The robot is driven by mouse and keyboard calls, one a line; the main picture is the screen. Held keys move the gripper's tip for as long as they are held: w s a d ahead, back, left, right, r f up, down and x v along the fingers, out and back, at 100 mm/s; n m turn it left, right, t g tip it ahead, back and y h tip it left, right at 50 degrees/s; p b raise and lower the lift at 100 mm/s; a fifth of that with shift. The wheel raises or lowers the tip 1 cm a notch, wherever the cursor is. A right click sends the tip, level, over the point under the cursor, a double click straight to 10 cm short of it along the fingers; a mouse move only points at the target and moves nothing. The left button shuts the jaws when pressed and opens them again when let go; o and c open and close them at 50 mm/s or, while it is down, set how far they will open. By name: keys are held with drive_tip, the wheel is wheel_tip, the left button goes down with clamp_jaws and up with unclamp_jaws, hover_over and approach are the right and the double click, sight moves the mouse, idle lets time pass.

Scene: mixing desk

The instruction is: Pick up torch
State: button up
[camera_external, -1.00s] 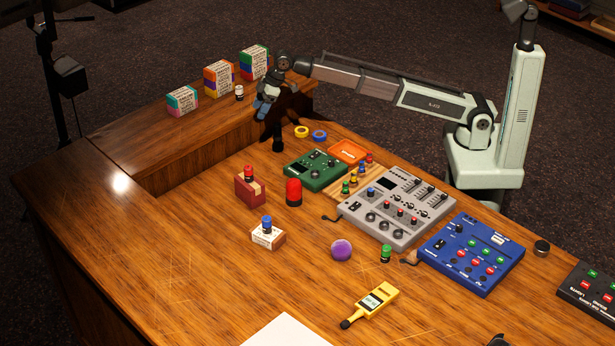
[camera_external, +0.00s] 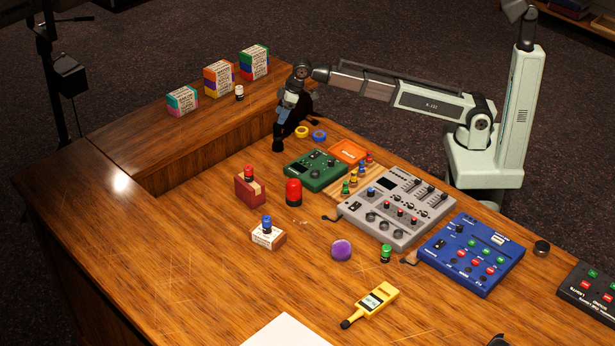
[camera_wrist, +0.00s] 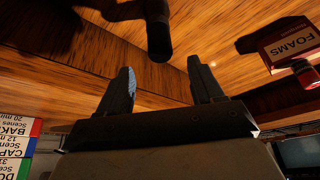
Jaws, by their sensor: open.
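A black cylinder with a rounded end, which looks like the torch (camera_wrist: 158,38), shows at the top of the wrist view, ahead of the gap between my fingertips. In the external view a black upright shape (camera_external: 278,143) by the inner edge of the raised ledge appears to be the same thing, though it merges with my dark gripper and shadow. My gripper (camera_wrist: 164,82) is open, with its two dark fingers apart and nothing between them. In the external view my gripper's body hangs just above and right of that black shape, partly hiding it.
Stacked boxes (camera_external: 218,79) stand on the raised ledge (camera_external: 150,133). Yellow and blue tape rings (camera_external: 319,136), a green device (camera_external: 315,170), a red-topped box (camera_external: 250,190) and a red dome (camera_external: 293,193) are nearby. The grey mixer (camera_external: 397,208) lies further right.

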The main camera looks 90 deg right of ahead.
sight(276, 129)
drive_tip(key=shift+s+x, duration=0.1)
drive_tip(key=shift+x, duration=1.95)
drive_tip(key=shift+s+x, duration=0.15)
drive_tip(key=shift+x, duration=1.9)
drive_tip(key=shift+f, duration=0.1)
drive_tip(key=shift+c, duration=0.5)
drive_tip(key=c, duration=1)
drive_tip(key=shift+c, duration=0.4)
